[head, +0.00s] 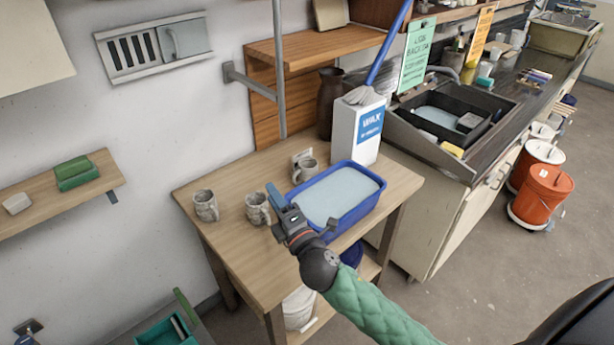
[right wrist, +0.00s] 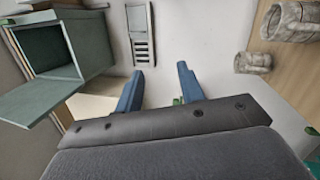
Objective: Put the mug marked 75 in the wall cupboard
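Three grey, stone-patterned mugs stand on the wooden table in the head view: a left mug (head: 205,206), a middle mug (head: 257,208) and a back mug (head: 306,169). I cannot read a 75 on any of them. My right gripper (head: 300,208) is open and empty, just right of the middle mug. In the right wrist view its fingers (right wrist: 159,88) are apart; two mugs show at the upper right, the nearer (right wrist: 292,20) and another (right wrist: 253,62). A grey-green cupboard (right wrist: 88,42) with an open door is at left. My left gripper cannot be made out.
A blue tub (head: 345,222) of pale liquid and a white WAX box (head: 345,130) crowd the table's right side. A shelf (head: 60,198) with a green block is left. Over the table are a post (head: 279,70) and an upper shelf (head: 320,48).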

